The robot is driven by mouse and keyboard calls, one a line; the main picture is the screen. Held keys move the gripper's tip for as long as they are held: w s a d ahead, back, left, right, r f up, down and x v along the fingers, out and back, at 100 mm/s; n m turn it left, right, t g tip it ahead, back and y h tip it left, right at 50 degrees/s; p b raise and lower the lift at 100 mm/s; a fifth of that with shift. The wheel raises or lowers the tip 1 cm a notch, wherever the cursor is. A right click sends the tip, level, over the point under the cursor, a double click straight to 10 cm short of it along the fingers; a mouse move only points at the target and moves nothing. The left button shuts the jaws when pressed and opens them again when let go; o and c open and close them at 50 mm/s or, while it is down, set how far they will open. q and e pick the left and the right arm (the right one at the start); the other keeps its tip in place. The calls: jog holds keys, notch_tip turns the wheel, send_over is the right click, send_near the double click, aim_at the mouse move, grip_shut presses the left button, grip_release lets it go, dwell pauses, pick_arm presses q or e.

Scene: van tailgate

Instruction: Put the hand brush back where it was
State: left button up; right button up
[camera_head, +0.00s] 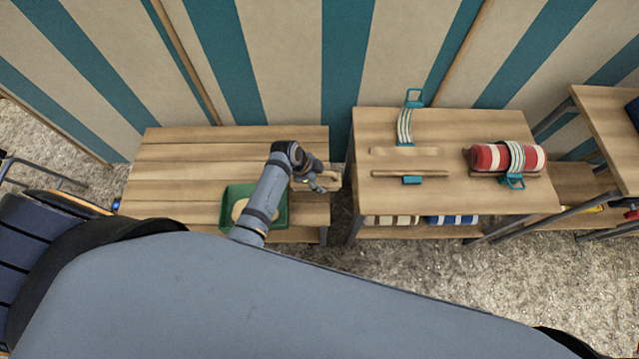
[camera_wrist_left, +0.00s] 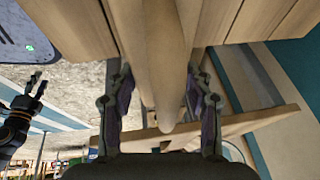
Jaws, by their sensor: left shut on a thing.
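My left gripper (camera_head: 322,184) is over the right end of the slatted wooden bench (camera_head: 165,170). In the left wrist view my left gripper (camera_wrist_left: 162,105) has its fingers on either side of a long, pale wooden piece (camera_wrist_left: 158,55), shut on it. This looks like the hand brush; its bristles are not visible. In the head view the brush (camera_head: 333,180) shows only in part beside the gripper, and I cannot tell whether it touches the bench. My right gripper (camera_wrist_left: 30,95) shows at the left of the wrist view, fingers apart and empty.
A green tray (camera_head: 281,215) with a beige thing in it stands on the bench, near my left forearm. To the right, across a gap, a table (camera_head: 480,198) holds a strapped red-and-white roll (camera_head: 490,158), wooden strips and a teal-buckled strap (camera_head: 405,127). A striped wall stands behind.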

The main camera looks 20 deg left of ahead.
pick_arm(q)
jog(key=shift+s+f, duration=0.1)
jog(key=shift+f, duration=1.2)
jog(key=shift+f, duration=0.2)
jog(key=o, duration=1.2)
jog(key=shift+c, duration=0.2)
jog(key=shift+r, duration=0.15)
jog(key=p+v, duration=0.3)
jog(key=v, duration=0.9)
jog(key=shift+s, duration=0.1)
